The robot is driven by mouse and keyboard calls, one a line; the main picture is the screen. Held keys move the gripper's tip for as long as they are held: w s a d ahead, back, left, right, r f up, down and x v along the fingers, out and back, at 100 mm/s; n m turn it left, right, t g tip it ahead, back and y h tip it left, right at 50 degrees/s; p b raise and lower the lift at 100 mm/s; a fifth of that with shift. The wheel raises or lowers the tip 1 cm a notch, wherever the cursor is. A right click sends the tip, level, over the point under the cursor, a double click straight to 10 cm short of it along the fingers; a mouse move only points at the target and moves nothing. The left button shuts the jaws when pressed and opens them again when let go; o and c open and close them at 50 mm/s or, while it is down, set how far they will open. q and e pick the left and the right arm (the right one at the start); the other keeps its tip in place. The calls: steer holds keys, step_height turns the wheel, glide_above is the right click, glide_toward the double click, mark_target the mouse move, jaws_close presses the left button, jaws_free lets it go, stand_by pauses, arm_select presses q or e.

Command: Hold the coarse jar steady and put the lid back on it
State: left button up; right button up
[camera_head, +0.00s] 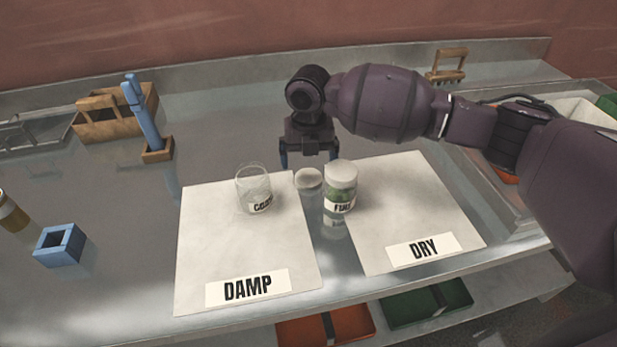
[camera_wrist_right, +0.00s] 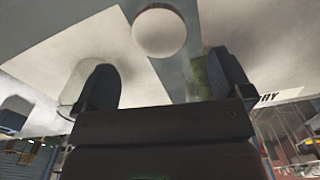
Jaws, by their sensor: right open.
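The coarse jar (camera_head: 252,184) is a clear, lidless jar standing upright on the sheet marked DAMP; its label is partly readable. It shows blurred at the left of the right wrist view (camera_wrist_right: 73,88). A round white lid (camera_head: 308,178) is over the bare metal strip between the two sheets; the wrist view shows it as a pale disc (camera_wrist_right: 159,33). I cannot tell exactly what it rests on. My right gripper (camera_head: 308,158) is open and empty, just behind the lid, its fingers (camera_wrist_right: 164,80) spread wider than it. My left gripper is not in view.
A second jar (camera_head: 341,190) with green contents and a white lid stands close right of the loose lid, at the edge of the DRY sheet (camera_head: 400,200). The DAMP sheet (camera_head: 225,245) is mostly clear.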

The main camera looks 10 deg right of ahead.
mark_target(309, 178)
steer(key=shift+f, duration=2.7)
steer(key=c, duration=1)
